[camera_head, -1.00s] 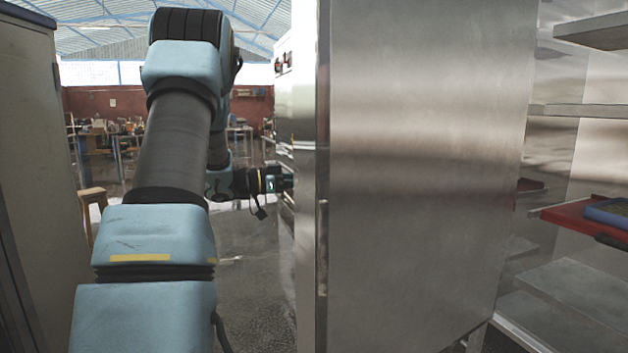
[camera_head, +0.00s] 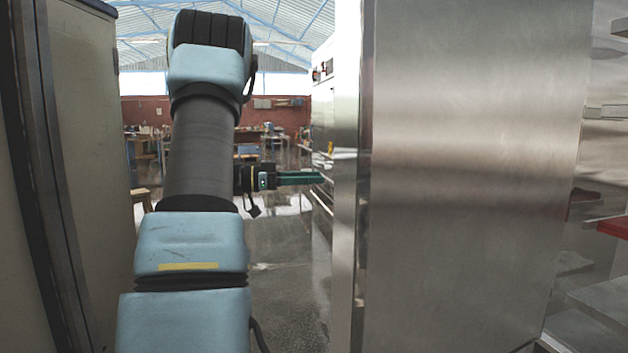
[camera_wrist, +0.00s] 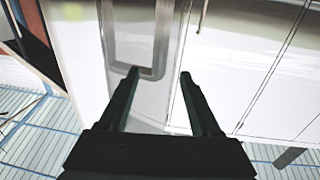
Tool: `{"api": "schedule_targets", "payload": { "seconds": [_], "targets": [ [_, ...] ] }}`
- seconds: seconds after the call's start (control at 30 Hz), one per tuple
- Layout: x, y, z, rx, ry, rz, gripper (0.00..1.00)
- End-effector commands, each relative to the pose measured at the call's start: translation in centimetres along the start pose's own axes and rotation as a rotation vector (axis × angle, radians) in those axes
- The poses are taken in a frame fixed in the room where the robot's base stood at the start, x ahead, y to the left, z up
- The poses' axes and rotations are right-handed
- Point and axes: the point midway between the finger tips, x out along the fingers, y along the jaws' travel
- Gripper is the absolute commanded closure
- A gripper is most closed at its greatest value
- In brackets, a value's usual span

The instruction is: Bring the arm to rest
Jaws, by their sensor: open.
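My gripper (camera_head: 300,178) shows in the head view at the end of my blue and grey arm, pointing right toward the front of a metal cabinet. In the wrist view my gripper (camera_wrist: 157,75) has its two dark green fingers spread apart with nothing between them. Beyond the fingertips is a white cabinet front (camera_wrist: 215,50) with a grey-framed window or handle (camera_wrist: 157,72). I cannot tell whether the fingertips touch that front.
A large steel cabinet side (camera_head: 470,170) fills the right of the head view. A beige cabinet (camera_head: 85,170) stands close on the left. Wet-looking floor (camera_head: 285,270) is open between them. Work tables (camera_head: 150,145) stand far back, and a red tray (camera_head: 613,227) is at the right edge.

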Motion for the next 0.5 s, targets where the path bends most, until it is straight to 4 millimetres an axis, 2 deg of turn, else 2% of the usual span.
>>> {"api": "schedule_targets", "payload": {
  "seconds": [0.13, 0.23, 0.37, 0.5],
  "targets": [
    [0.2, -0.2, 0.0, 0.006, -0.002, -0.017, 0.36],
    [1.0, -1.4, -0.1, 0.035, -0.012, -0.106, 0.36],
    [2.2, -4.5, 0.0, 0.083, -0.058, -0.348, 0.36],
    [1.5, -7.2, 1.4, 0.075, -0.169, -0.663, 0.36]
  ]
}}
